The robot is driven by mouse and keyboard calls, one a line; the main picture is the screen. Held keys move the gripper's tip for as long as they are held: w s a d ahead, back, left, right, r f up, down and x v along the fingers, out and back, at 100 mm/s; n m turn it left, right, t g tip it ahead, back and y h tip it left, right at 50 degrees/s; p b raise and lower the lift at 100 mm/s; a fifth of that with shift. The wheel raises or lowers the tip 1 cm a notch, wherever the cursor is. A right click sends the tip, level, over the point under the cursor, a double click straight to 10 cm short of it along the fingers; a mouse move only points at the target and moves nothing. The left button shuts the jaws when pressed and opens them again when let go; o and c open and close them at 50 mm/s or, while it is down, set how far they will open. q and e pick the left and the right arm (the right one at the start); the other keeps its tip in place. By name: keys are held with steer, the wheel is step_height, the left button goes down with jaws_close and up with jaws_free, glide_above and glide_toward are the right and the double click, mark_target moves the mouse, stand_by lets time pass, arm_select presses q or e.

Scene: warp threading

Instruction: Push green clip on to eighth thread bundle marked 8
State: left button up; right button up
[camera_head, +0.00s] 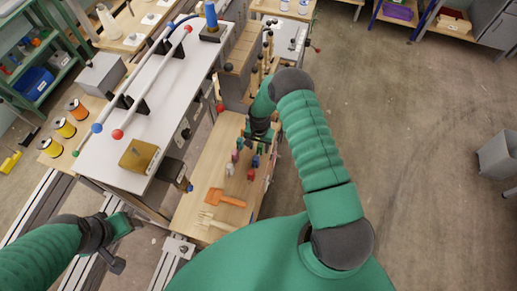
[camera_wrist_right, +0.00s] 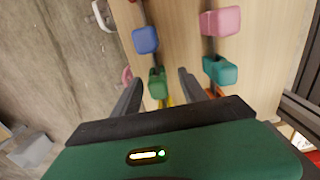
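The green clip (camera_wrist_right: 157,84) sits on a dark strand in the right wrist view, with a bit of yellow thread just below it. My right gripper (camera_wrist_right: 160,91) has its two dark fingers apart, one on each side of the green clip, with gaps between. In the head view my right gripper (camera_head: 258,137) is over the far part of the wooden board, and the green clip cannot be made out clearly there. No number 8 mark is readable. My left gripper (camera_head: 128,222) is low at the left, away from the board; its fingers are too small to judge.
Close to the green clip are a blue clip (camera_wrist_right: 145,40), a teal clip (camera_wrist_right: 220,70) and a pink clip (camera_wrist_right: 221,21). An orange tool (camera_head: 225,198) and a pale comb-like tool (camera_head: 213,221) lie on the wooden board (camera_head: 193,203).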

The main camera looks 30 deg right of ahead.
mark_target(260, 145)
steer(key=shift+d+f, duration=0.15)
steer(key=shift+d, duration=0.2)
steer(key=c, duration=0.7)
jaws_close()
steer(key=shift+a+r, duration=0.2)
steer(key=shift+r, duration=0.25)
steer(key=shift+r+p, duration=0.8)
steer(key=shift+d+r+p, duration=0.15)
steer(key=shift+r+p, duration=1)
steer(key=shift+r, duration=0.7)
arm_select(q)
steer(key=r, duration=0.4)
steer(key=shift+d+r, duration=0.1)
steer(key=shift+d, duration=0.2)
